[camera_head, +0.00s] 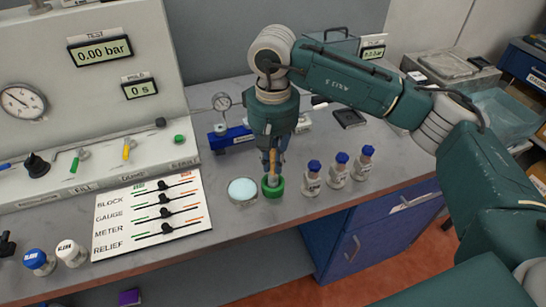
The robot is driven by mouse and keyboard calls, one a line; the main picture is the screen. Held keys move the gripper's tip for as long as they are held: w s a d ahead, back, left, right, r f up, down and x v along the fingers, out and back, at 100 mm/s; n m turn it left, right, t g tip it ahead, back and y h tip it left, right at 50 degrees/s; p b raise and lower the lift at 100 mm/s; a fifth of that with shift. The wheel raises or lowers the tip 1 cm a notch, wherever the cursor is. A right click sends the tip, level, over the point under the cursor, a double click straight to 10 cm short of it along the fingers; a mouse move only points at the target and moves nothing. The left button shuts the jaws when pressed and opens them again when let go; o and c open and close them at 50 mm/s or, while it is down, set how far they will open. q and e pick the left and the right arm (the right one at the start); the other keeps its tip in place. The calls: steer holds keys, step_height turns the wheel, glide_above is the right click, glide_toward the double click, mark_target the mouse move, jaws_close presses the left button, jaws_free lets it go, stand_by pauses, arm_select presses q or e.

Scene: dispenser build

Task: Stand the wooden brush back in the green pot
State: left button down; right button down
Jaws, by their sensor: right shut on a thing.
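The green pot (273,192) stands on the grey bench near its front edge, between a round dish and several blue-capped bottles. My right gripper (272,158) points down just above the pot and is shut on the wooden brush (273,163). The brush is roughly upright, with its lower end at the pot's mouth. I cannot tell how deep it reaches or whether it touches the pot. The gripper hides the brush's upper part. My left gripper is not in view.
The dish (243,190) with pale blue contents is close left of the pot. Blue-capped bottles (312,177) stand close right. A label board with sliders (152,216) lies further left. A blue device with a gauge (232,138) is behind. The bench (235,225) is clear in front.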

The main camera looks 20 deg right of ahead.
steer(key=shift+w, duration=0.1)
steer(key=shift+f+b, duration=0.2)
steer(key=shift+b, duration=0.1)
steer(key=c, duration=1.8)
jaws_free()
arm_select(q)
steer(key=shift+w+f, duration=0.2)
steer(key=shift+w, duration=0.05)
arm_select(e)
steer(key=shift+o, duration=0.2)
steer(key=shift+r, duration=0.1)
